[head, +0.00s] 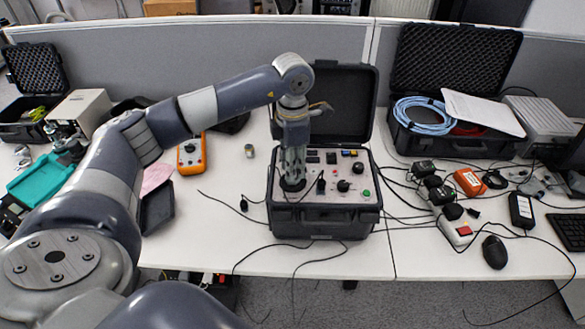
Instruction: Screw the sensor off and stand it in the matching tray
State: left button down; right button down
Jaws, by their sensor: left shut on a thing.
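My left gripper (292,178) points down over the left part of the panel of an open black calibrator case (325,222). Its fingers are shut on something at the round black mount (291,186). The sensor itself is hidden by the fingers or too small to make out. A teal tray (43,182) lies at the far left of the table. A small dark tray (157,208) lies nearer, beside my left arm. I cannot tell which tray matches the sensor. My right gripper is not in view.
An orange handheld meter (191,155) and a small cylinder (249,151) lie left of the case. Thin black cables run around the case. A second open case (440,95) with blue cable, adapters and a mouse (495,252) are on the right. A grey partition stands behind.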

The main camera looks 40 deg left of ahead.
pick_arm(q)
jog(key=shift+s+f+n, duration=0.35)
jog(key=shift+s+n, duration=0.05)
jog(key=n, duration=0.3)
jog(key=shift+n+p, duration=0.3)
jog(key=n, duration=0.4)
jog(key=shift+p, duration=0.35)
jog(key=shift+a, duration=0.1)
jog(key=c, duration=1.2)
grip_release()
jog(key=shift+c, duration=0.2)
jog(key=shift+s+a+r, duration=0.1)
jog(key=shift+a+r, duration=0.05)
jog(key=shift+r, duration=0.05)
jog(key=shift+o, duration=0.2)
